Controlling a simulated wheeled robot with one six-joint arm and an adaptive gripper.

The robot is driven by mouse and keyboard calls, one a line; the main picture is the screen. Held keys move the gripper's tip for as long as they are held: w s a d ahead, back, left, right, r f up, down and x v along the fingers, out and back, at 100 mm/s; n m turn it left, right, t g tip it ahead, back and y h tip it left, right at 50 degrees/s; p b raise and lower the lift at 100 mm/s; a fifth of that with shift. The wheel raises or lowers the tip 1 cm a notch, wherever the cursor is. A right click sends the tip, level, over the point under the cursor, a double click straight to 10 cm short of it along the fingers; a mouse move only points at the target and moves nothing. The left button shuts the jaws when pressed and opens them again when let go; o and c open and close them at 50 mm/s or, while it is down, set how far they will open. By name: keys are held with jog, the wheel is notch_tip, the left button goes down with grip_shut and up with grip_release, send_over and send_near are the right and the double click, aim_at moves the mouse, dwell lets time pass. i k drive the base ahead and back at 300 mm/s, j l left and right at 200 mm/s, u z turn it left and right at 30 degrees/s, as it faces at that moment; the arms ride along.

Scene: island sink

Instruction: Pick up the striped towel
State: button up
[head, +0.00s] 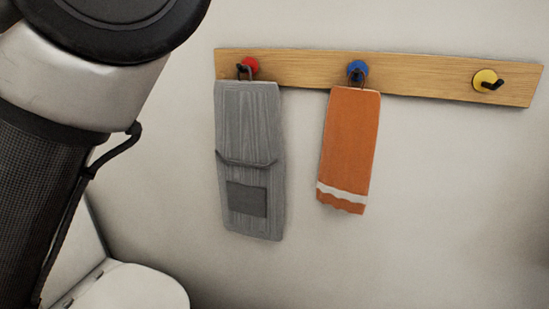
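An orange towel (350,140) with one white stripe near its lower edge hangs in the head view, right of centre. It hangs by a loop from the hook with the blue disc (357,71) on a wooden rail. It is the only towel here with a clear contrasting stripe. A grey cloth (248,135) with a pocket-like darker patch hangs to its left, on the hook with the red disc (250,66). It has faint vertical grain lines. My gripper is not in view; only part of my arm shows at the left.
The wooden rail (425,86) is fixed to a pale wall. Its right hook, with a yellow disc (483,80), is empty. A white rounded object (135,290) stands at the lower left. The wall area right of the orange towel is clear.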

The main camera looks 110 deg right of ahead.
aim_at(352, 122)
jog(key=j+z, duration=0.15)
jog(key=z, duration=0.35)
jog(key=k+j+z, duration=0.1)
jog(key=z, duration=0.35)
jog(key=j+z, duration=0.1)
jog(key=z, duration=0.4)
jog(key=k+z, duration=0.15)
jog(key=z, duration=0.3)
jog(key=k+z, duration=0.1)
jog(key=z, duration=0.4)
jog(key=k+z, duration=0.1)
jog(key=z, duration=0.35)
jog(key=k+z, duration=0.1)
jog(key=z, duration=0.4)
jog(key=i+j+z, duration=0.1)
jog(key=z, duration=0.35)
jog(key=i+j+z, duration=0.1)
jog(key=z, duration=0.35)
